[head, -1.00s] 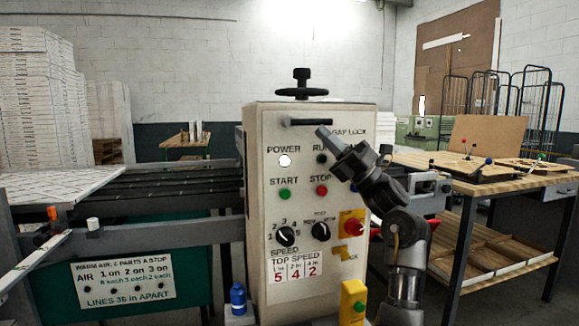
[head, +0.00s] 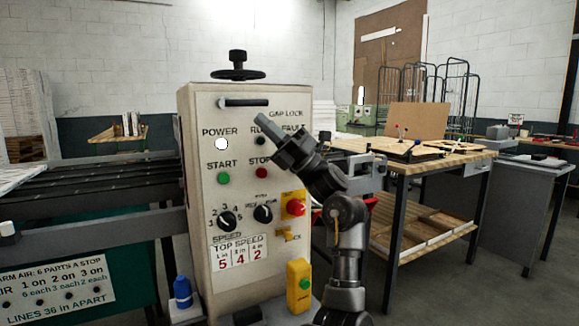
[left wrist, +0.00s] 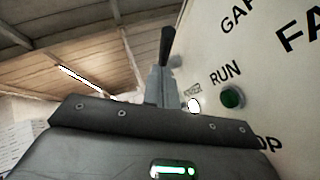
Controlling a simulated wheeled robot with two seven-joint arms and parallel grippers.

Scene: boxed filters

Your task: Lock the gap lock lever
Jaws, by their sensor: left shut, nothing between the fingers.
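The gap lock lever (head: 243,102) is a dark bar lying roughly level across the top of the cream control panel (head: 205,190), left of the "GAP LOCK" lettering. In the left wrist view, the dark lever (left wrist: 167,45) stands just beyond the fingertips. My left gripper (head: 261,120) points up and left, just below the lever's right end. Its fingers (left wrist: 161,87) are shut with nothing between them. I cannot tell whether they touch the lever. My right gripper is not in view.
Panel buttons sit close below the gripper: green START (head: 223,178), red STOP (head: 263,172) and a red knob (head: 295,207). A black handwheel (head: 238,73) tops the panel. A wooden workbench (head: 440,160) stands to the right. The air in front of the panel is open.

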